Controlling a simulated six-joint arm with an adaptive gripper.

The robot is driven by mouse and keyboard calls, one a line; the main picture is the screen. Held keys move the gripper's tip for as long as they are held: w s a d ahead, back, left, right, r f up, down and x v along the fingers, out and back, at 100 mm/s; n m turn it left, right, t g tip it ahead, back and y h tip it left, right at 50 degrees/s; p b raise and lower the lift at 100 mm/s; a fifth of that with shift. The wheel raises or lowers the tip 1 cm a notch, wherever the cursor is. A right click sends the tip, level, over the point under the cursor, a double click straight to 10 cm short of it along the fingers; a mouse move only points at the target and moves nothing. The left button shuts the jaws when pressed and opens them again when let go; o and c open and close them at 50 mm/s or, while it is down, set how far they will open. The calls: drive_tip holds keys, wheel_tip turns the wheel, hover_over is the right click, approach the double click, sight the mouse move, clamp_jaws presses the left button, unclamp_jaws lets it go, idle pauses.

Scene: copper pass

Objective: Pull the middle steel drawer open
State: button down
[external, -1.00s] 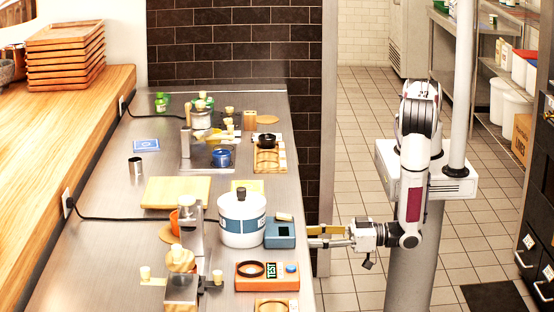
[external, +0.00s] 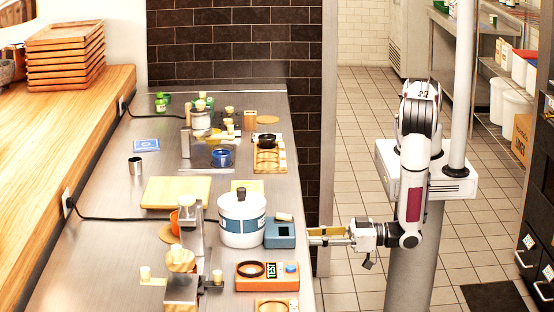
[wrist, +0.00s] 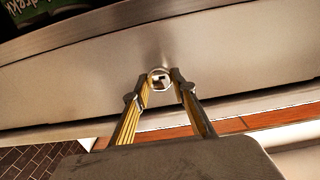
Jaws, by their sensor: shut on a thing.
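In the wrist view, a steel drawer front (wrist: 235,55) spans the picture, with a small round metal knob (wrist: 160,77) near its middle. My gripper (wrist: 160,83) has its two yellow-lined fingers on either side of the knob, closed on it. I cannot tell from this view whether this is the middle drawer. In the external view my gripper (external: 312,236) reaches left to the right edge of the steel counter (external: 110,247).
On the counter near my gripper stand a blue-grey box (external: 280,235), a white pot (external: 242,220) and an orange tester (external: 267,276). Open tiled floor (external: 345,285) lies right of the counter. Black drawers (external: 530,262) stand at far right.

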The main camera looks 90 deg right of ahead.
drive_tip(key=s, duration=2.3)
drive_tip(key=shift+s, duration=0.35)
drive_tip(key=c, duration=1.7)
unclamp_jaws()
drive_tip(key=shift+s, duration=0.15)
drive_tip(key=shift+s, duration=5.85)
